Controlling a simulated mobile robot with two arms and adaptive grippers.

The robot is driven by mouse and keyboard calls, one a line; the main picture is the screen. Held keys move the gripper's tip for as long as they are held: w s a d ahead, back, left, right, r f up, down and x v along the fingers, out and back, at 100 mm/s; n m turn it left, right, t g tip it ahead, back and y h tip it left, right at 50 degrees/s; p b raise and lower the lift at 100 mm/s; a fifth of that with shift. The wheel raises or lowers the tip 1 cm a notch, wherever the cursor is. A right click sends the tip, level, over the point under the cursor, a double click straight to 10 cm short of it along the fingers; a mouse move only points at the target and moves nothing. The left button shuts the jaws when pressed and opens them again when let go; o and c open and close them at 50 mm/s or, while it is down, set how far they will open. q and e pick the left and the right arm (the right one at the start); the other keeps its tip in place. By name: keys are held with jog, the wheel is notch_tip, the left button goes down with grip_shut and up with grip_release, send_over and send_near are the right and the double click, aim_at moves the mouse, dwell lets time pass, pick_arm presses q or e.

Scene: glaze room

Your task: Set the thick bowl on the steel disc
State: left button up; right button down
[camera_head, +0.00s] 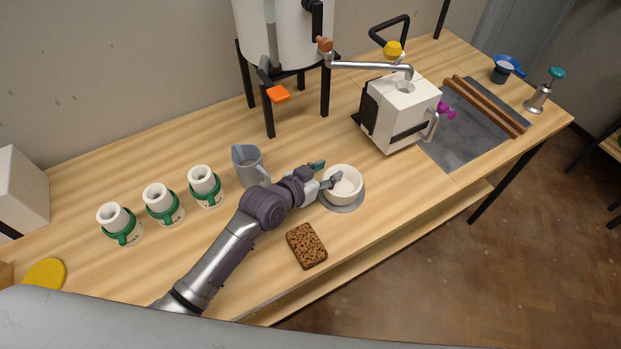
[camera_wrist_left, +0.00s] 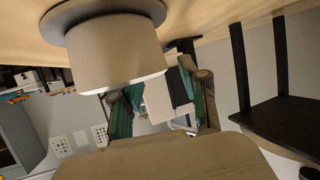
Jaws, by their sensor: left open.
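The thick bowl (camera_head: 346,190) is white and stands upright on the grey steel disc (camera_head: 357,206), whose rim shows around its foot. In the left wrist view the bowl (camera_wrist_left: 115,55) fills the upper left, with its base against the disc (camera_wrist_left: 50,20). My left gripper (camera_head: 328,173) is open at the bowl's left rim, with its teal fingers apart. In the wrist view the fingers (camera_wrist_left: 160,105) show close to the bowl's rim; whether one touches it I cannot tell. My right gripper is not in view.
A grey jug (camera_head: 248,165) stands just left of the gripper. Several white cups with green holders (camera_head: 162,204) stand further left. A brown speckled sponge (camera_head: 306,246) lies in front. A white boxy machine (camera_head: 398,112) stands behind right. The table right of the disc is clear.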

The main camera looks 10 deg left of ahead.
pick_arm(q)
jog(key=v, duration=1)
jog(key=shift+s+a, duration=0.2)
jog(key=shift+r, duration=0.1)
dwell(0.5)
